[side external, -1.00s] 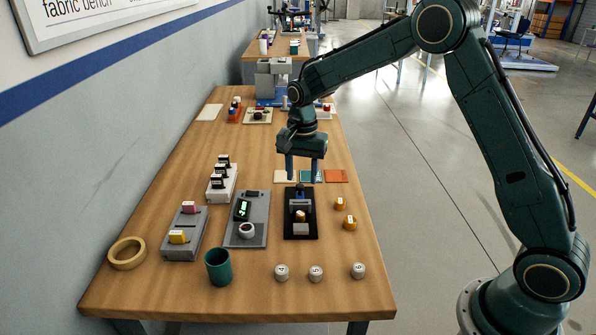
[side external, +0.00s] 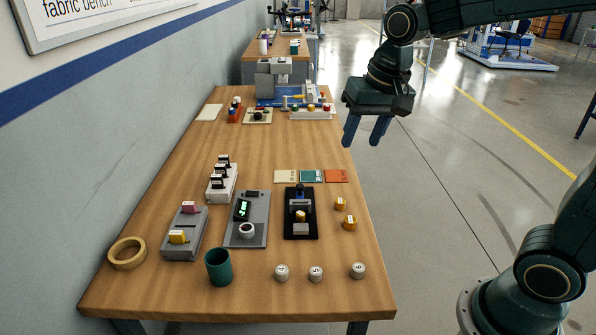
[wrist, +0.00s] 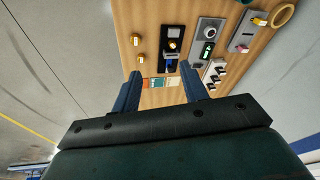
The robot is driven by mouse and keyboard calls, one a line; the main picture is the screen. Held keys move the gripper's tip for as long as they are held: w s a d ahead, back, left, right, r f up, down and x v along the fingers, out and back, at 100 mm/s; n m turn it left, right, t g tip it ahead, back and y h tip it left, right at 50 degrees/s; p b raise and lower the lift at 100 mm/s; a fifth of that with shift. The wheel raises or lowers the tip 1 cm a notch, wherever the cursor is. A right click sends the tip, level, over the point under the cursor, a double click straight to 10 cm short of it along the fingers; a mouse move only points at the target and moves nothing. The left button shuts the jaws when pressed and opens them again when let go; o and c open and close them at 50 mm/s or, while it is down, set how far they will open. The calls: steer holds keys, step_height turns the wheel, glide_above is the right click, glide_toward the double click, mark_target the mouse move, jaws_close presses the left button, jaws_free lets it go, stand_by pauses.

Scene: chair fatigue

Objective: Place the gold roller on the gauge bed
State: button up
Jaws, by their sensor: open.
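A black gauge (side external: 290,233) lies on the wooden table with a blue-topped part at its far end and pale grey blocks. A small gold roller (side external: 300,216) sits on its bed, between the blocks. The gauge (wrist: 166,60) and the gold roller (wrist: 173,44) also show in the wrist view. Two more gold rollers, a far one (side external: 340,204) and a near one (side external: 349,223), stand on the table right of the gauge. My gripper (side external: 362,143) is open and empty, raised high beyond the table's right edge, well apart from the gauge.
A grey fixture with a green display (side external: 262,232) stands left of the gauge. Three silver cylinders (side external: 316,273), a green cup (side external: 218,268) and a tape roll (side external: 127,254) are near the front. Flat coloured tiles (side external: 311,176) lie behind the gauge. Mid-table behind them is clear.

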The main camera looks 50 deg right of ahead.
steer(key=s+n+t, duration=0.2)
steer(key=s+n, duration=0.3)
steer(key=s, duration=1.1)
steer(key=shift+s+a+r+n+t, duration=0.2)
steer(key=shift+s+a+n+t, duration=0.05)
steer(key=shift+n+t, duration=0.05)
